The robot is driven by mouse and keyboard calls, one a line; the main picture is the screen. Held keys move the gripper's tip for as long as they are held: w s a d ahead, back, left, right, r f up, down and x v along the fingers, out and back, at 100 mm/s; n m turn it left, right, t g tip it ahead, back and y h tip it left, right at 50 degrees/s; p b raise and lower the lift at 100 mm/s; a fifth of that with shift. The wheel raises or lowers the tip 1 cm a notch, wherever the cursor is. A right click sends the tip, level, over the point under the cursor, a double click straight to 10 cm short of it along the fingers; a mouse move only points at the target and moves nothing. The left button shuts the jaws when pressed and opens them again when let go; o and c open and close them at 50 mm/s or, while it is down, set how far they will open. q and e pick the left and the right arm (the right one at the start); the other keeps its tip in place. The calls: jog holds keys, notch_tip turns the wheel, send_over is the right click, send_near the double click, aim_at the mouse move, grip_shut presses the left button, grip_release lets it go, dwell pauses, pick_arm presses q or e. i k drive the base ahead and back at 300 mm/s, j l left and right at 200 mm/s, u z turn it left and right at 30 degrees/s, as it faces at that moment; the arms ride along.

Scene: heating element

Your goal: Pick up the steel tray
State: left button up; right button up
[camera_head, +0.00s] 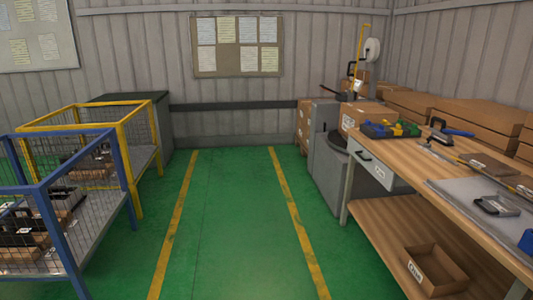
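A flat grey sheet (468,195) lies on the wooden workbench (405,185) at the right. A dark tool-like object (496,205) rests on it. The sheet's right end is cut off by the picture edge, and I cannot tell whether it is the steel tray. No other thing in view is clearly a steel tray. Neither of my grippers is in view.
A blue mesh cart (122,165) and a yellow mesh cart (126,140) stand at the left, holding boxes and dark parts. The green floor (235,220) between the yellow lines is clear. A cardboard box (436,270) sits on the bench's lower shelf.

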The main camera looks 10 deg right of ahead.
aim_at(500, 205)
jog(key=i, duration=1.4)
jog(key=i+z, duration=0.15)
jog(key=i, duration=0.5)
jog(key=i+j+z, duration=0.2)
jog(key=i, duration=0.5)
jog(key=i+j+z, duration=0.2)
jog(key=i+z, duration=0.15)
jog(key=i+j+z, duration=0.75)
jog(key=i+z, duration=0.15)
jog(key=z, duration=0.3)
jog(key=l+z, duration=0.3)
jog(key=z, duration=0.2)
jog(key=k+l+z, duration=0.1)
jog(key=l+z, duration=0.4)
jog(key=i+l+z, duration=0.2)
jog(key=l, duration=0.2)
jog(key=l+z, duration=0.25)
jog(key=i+l, duration=0.1)
jog(key=l, duration=0.6)
jog(key=i+l+z, duration=0.1)
jog(key=l, duration=0.25)
